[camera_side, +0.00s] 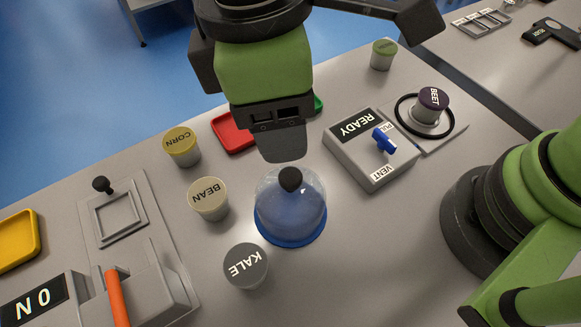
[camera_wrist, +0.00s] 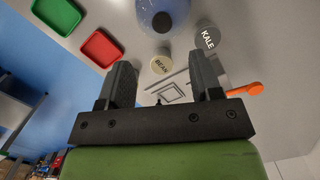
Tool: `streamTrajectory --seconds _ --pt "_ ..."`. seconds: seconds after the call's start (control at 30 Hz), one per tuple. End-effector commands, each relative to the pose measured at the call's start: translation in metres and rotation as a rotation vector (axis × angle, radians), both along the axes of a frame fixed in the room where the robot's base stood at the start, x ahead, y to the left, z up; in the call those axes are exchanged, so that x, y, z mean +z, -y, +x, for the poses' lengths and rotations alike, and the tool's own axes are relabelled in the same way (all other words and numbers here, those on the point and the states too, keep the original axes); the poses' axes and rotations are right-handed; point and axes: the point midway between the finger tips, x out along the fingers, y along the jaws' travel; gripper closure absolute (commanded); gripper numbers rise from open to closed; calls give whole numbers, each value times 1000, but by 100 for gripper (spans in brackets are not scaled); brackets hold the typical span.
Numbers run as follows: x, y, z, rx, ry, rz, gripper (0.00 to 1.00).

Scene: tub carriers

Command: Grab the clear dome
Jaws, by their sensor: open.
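The clear dome (camera_side: 282,212) stands on the table in the middle of the side view, with a blue rim at its foot and a black knob (camera_side: 290,179) on top. In the wrist view the dome (camera_wrist: 178,7) is cut off by the top edge, and its knob shows. My gripper (camera_side: 284,150) is above and just behind the dome in the side view, apart from the knob. In the wrist view the two fingers of my gripper (camera_wrist: 160,62) are spread wide with nothing held between them.
The BEAN tub (camera_side: 209,199) and KALE tub (camera_side: 246,265) stand close left of the dome. The CORN tub (camera_side: 182,146) and red tray (camera_side: 231,131) are behind. The READY box (camera_side: 350,150) with a blue lever and the BEET tub (camera_side: 430,104) are right.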

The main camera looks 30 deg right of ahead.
Motion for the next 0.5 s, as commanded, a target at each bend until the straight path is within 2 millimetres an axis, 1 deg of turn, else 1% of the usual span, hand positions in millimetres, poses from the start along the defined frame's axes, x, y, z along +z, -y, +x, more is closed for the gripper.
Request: streamTrajectory --seconds 0.03,0.13,0.33,0.5 --pt "-7 -6 -4 31 -8 -16 41" --pt "-17 -9 -6 61 -14 -31 41" --pt "-47 -5 -8 62 -17 -34 41" --pt "-61 -2 -8 59 -15 -32 41"
